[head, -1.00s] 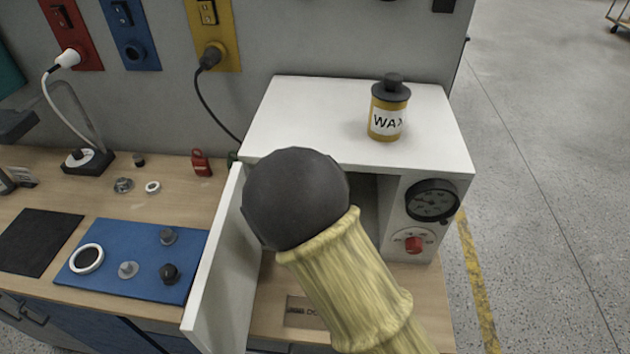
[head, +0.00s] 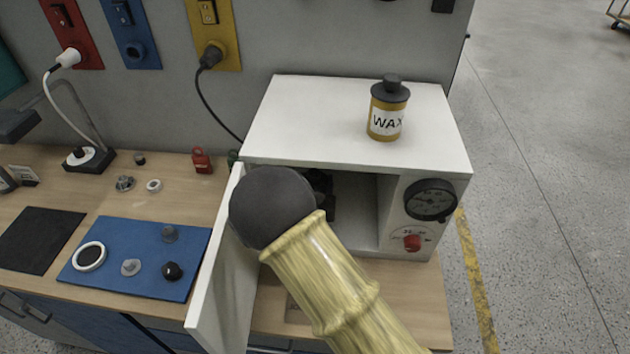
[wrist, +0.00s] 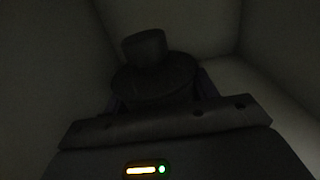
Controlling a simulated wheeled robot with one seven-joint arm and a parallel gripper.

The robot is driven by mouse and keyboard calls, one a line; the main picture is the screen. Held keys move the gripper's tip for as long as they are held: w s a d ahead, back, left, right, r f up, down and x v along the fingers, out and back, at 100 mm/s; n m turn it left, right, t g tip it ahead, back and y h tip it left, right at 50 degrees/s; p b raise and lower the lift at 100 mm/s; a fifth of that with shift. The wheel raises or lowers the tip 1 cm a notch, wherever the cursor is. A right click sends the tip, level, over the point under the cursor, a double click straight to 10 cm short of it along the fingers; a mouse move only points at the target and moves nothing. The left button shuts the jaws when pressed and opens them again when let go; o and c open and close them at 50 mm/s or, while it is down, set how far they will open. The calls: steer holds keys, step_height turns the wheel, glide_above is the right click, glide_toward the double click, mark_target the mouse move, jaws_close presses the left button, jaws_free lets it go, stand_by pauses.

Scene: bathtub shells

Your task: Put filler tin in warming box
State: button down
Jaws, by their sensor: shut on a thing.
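The warming box (head: 300,115) is a white cabinet with its door (head: 222,275) swung open at the left. My arm reaches into its opening, and a dark part of my gripper (head: 321,190) shows just inside. In the wrist view my gripper (wrist: 155,100) is shut on a dark tin with a round knobbed lid (wrist: 148,68), which I take as the filler tin. Pale inner walls surround the tin in that view. Its label and underside are hidden, and I cannot tell whether it touches the box floor.
A yellow tin marked WAX (head: 387,112) stands on top of the box. A gauge (head: 430,200) and red knob (head: 412,243) are on its front right. A blue mat (head: 135,265) with small parts lies left of the door. The right part of the box interior looks empty.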

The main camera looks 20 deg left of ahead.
steer(key=shift+r, duration=0.1)
steer(key=shift+c, duration=2.3)
jaws_free()
steer(key=shift+f, duration=0.2)
steer(key=shift+s+r, duration=0.1)
steer(key=shift+r, duration=0.05)
steer(key=b+v, duration=0.2)
steer(key=v, duration=1)
steer(key=shift+b, duration=0.4)
